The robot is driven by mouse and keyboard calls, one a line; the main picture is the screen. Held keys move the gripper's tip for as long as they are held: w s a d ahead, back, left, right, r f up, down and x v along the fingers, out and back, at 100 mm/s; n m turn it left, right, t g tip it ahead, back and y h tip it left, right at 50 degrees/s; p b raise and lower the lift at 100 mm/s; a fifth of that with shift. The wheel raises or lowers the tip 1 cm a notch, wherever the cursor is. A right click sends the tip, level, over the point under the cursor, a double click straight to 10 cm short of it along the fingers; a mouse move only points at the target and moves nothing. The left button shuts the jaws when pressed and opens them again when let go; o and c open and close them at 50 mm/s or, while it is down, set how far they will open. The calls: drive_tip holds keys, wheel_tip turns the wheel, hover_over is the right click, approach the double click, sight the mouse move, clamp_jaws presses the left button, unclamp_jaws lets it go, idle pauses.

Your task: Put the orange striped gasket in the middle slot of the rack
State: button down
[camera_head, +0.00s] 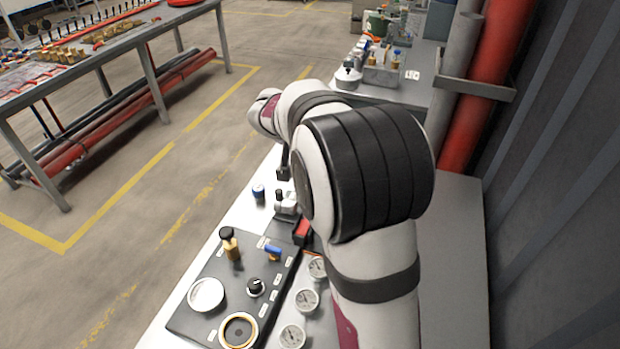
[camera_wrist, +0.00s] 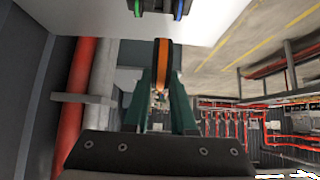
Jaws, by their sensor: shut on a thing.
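My gripper (camera_wrist: 161,88) has green fingers and is shut on the orange striped gasket (camera_wrist: 162,62). The gasket shows edge-on in the wrist view, as an upright dark disc with an orange band, sticking out beyond the fingertips. At the top edge of the wrist view is a dark piece (camera_wrist: 158,8) with a green edge on its left and a blue edge on its right. It looks like part of the rack, but it is cut off and its middle slot cannot be made out. A gap shows between it and the gasket. In the head view my arm hides the gasket and fingertips.
A dark panel (camera_head: 190,318) with a knob, valves and a round orange-rimmed port stands on the white bench, beside several gauges (camera_head: 307,299). A small blue can (camera_head: 258,191) stands farther back. Red pipes (camera_head: 505,70) and a wall border the right.

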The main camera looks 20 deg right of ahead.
wheel_tip(320, 180, up, 6)
drive_tip(key=shift+d, duration=0.3)
drive_tip(key=d+f, duration=1.7)
drive_tip(key=shift+g+y, duration=0.4)
drive_tip(key=shift+w+a+f, duration=1.15)
drive_tip(key=shift+w+f, duration=0.4)
drive_tip(key=shift+f, duration=0.3)
drive_tip(key=shift+w+a+f, duration=1.15)
drive_tip(key=shift+w+f, duration=0.35)
drive_tip(key=shift+f, duration=0.4)
drive_tip(key=shift+w+a+f, duration=1.15)
drive_tip(key=shift+w+f, duration=0.4)
drive_tip(key=shift+f, duration=0.3)
drive_tip(key=shift+f, duration=0.1)
drive_tip(key=c, duration=0.7)
unclamp_jaws()
drive_tip(key=shift+c, duration=0.2)
